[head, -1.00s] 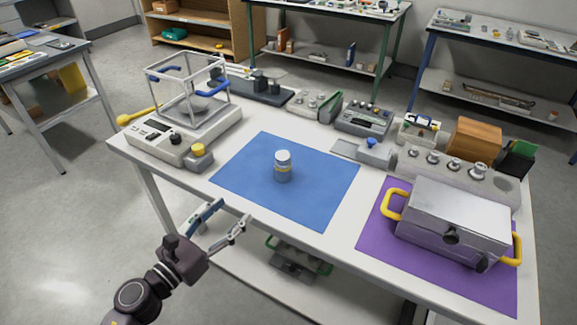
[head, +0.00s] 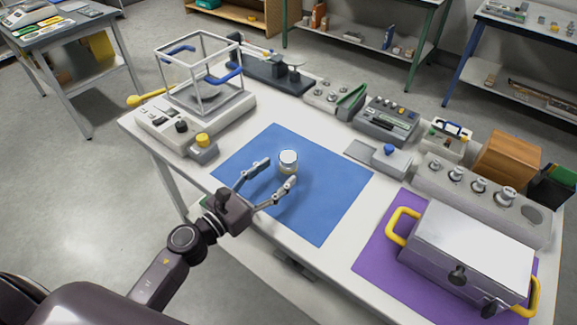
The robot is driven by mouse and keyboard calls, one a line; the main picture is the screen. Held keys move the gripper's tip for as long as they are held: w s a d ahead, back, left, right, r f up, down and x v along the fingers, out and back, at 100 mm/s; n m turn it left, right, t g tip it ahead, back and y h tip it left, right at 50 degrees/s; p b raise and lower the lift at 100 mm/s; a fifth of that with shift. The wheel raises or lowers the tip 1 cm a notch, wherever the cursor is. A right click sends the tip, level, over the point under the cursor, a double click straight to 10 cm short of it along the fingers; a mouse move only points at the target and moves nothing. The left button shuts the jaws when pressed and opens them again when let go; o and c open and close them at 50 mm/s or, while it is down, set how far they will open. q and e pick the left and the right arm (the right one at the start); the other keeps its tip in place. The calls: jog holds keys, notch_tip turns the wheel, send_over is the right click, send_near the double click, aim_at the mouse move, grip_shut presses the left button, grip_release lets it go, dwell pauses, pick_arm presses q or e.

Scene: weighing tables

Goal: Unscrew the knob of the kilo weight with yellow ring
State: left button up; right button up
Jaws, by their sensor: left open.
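The kilo weight (head: 289,164) stands upright on the blue mat (head: 325,215). It is a grey metal cylinder with a pale knob on top. Its yellow ring does not show clearly from this angle. My left gripper (head: 279,173) is open over the mat, with its fingers pointing at the weight. One fingertip is to the left of the weight and the other is in front of it on the right. I cannot tell whether either finger touches it. My right gripper is not in view.
A balance with a glass-framed shield (head: 203,80) stands at the back left. A purple mat (head: 375,250) with a metal case (head: 470,250) with yellow handles lies on the right. A weight block (head: 480,195) is behind it. The blue mat is otherwise clear.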

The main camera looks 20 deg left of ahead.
aim_at(281, 170)
pick_arm(q)
jog(key=x, duration=0.3)
jog(key=shift+w+d+r, duration=0.1)
jog(key=shift+w+d, duration=0.05)
jog(key=shift+d, duration=0.05)
grip_shut()
jog(key=shift+r, duration=0.15)
dwell(0.4)
